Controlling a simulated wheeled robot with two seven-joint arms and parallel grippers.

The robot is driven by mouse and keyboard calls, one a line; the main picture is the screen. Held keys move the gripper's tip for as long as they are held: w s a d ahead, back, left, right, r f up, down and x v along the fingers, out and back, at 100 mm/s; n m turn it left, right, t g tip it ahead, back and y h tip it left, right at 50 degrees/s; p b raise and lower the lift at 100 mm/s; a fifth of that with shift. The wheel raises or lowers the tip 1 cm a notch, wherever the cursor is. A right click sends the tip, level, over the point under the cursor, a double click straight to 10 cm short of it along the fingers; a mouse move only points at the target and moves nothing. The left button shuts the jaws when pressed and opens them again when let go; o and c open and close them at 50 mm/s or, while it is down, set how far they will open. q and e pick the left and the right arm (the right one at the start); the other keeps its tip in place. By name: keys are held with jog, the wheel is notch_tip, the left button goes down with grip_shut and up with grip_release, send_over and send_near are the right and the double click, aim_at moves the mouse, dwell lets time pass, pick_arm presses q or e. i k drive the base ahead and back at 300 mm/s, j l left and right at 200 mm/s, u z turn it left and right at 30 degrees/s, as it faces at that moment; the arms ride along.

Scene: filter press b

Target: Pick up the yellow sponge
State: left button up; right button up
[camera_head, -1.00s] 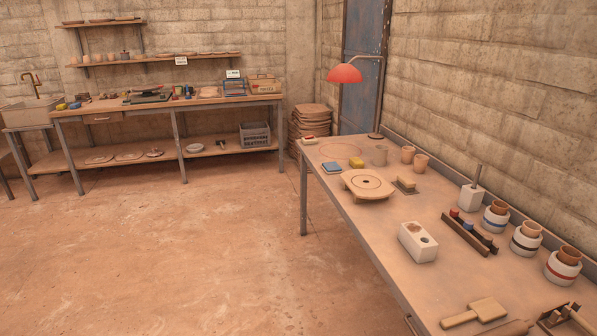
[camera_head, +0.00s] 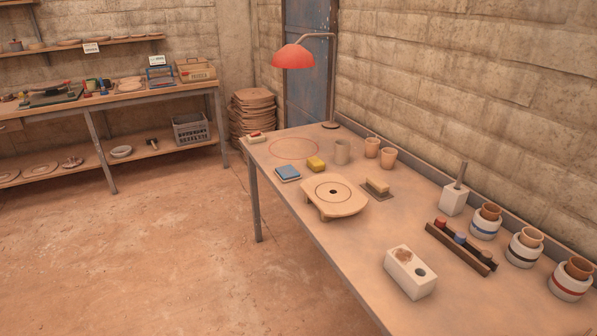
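The yellow sponge (camera_head: 316,163) is a small yellow block lying on the near workbench (camera_head: 300,220). It sits just right of a flat blue item (camera_head: 287,173), left of a grey-brown cup (camera_head: 342,152), and behind a round wooden board on a stand (camera_head: 333,194). A thin red circle (camera_head: 293,148) is marked on the bench behind and to the left of the sponge. Nothing touches the sponge that I can see. Neither of my grippers is in view.
A red lamp (camera_head: 294,57) overhangs the bench's far end. Two clay cups (camera_head: 380,150), a brush on a dark pad (camera_head: 377,187), a white block with holes (camera_head: 410,271) and striped jars (camera_head: 522,250) stand rightward. Open floor (camera_head: 150,250) lies left of the bench.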

aim_at(316, 164)
jog(key=i+j+z, duration=0.15)
jog(key=z, duration=0.3)
jog(key=i+j+z, duration=0.15)
jog(key=z, duration=0.35)
jog(key=i+j+z, duration=0.1)
jog(key=j+z, duration=0.35)
jog(key=l, duration=0.1)
